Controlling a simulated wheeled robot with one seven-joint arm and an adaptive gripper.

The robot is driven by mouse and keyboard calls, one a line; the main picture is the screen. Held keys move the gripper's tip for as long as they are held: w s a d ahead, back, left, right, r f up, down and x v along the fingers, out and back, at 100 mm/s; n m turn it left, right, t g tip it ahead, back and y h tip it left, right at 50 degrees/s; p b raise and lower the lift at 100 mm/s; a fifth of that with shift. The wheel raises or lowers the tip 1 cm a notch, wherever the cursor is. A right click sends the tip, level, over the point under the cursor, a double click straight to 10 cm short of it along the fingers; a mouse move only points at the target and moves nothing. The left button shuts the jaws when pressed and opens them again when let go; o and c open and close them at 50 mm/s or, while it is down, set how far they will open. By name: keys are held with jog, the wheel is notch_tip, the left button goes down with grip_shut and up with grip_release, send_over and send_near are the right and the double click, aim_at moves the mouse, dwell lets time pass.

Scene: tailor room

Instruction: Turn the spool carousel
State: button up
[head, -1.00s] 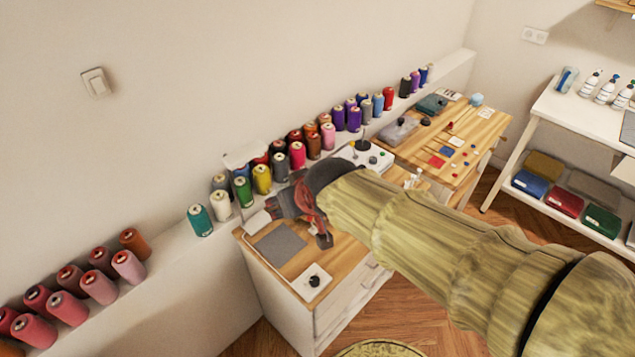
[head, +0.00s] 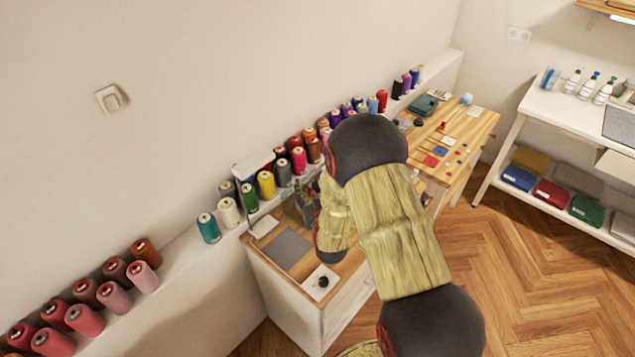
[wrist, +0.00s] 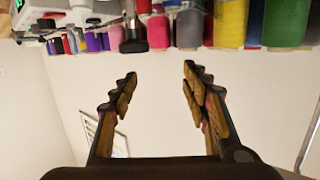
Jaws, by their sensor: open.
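My gripper (wrist: 160,73) is open and empty, its two fingers spread in the wrist view. It also shows in the head view (head: 306,208), partly hidden by my arm, above the wooden-topped cabinet and in front of the spool row. A pink spool (wrist: 158,32) and a yellow spool (wrist: 231,22) show upside down beyond the fingertips in the wrist view, apart from them. In the head view, a yellow spool (head: 266,185) and a green spool (head: 250,198) stand upright in the row. I cannot make out for certain which part is the carousel.
A grey mat (head: 286,249) and a white pad with a black knob (head: 321,283) lie on the cabinet. Red and pink spools (head: 86,319) stand on the ledge at left. A wooden table (head: 478,125) and white shelf (head: 560,115) are at right. The floor between is clear.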

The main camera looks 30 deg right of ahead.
aim_at(317, 185)
jog(key=s+d+f+t+h, duration=0.1)
jog(key=s+d+f, duration=0.1)
jog(key=s+f, duration=0.2)
jog(key=shift+t, duration=0.3)
jog(key=shift+x, duration=3.75)
jog(key=shift+r, duration=0.1)
jog(key=shift+c, duration=0.7)
grip_shut()
